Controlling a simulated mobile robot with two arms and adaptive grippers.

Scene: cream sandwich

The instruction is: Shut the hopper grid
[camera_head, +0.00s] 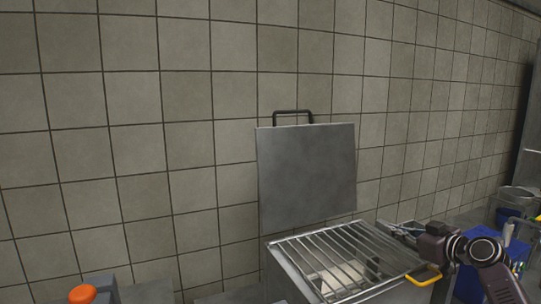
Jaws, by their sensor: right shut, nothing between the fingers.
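The hopper (293,277) is a grey metal box at the lower centre. Its barred grid (340,250) lies across the top opening, and pale contents show between the bars. A yellow handle (425,276) sits at the grid's right front corner. A flat grey lid (307,178) with a dark handle (293,113) stands upright behind the hopper. My right gripper (388,226) is shut and empty, just at the right rear edge of the grid. Whether it touches the grid I cannot tell. My left gripper is not in view.
A tiled wall (120,150) fills the background. An orange knob (82,293) shows at the lower left. On the right stand a blue container (470,285) and a metal pot (518,197). The space left of the lid is clear.

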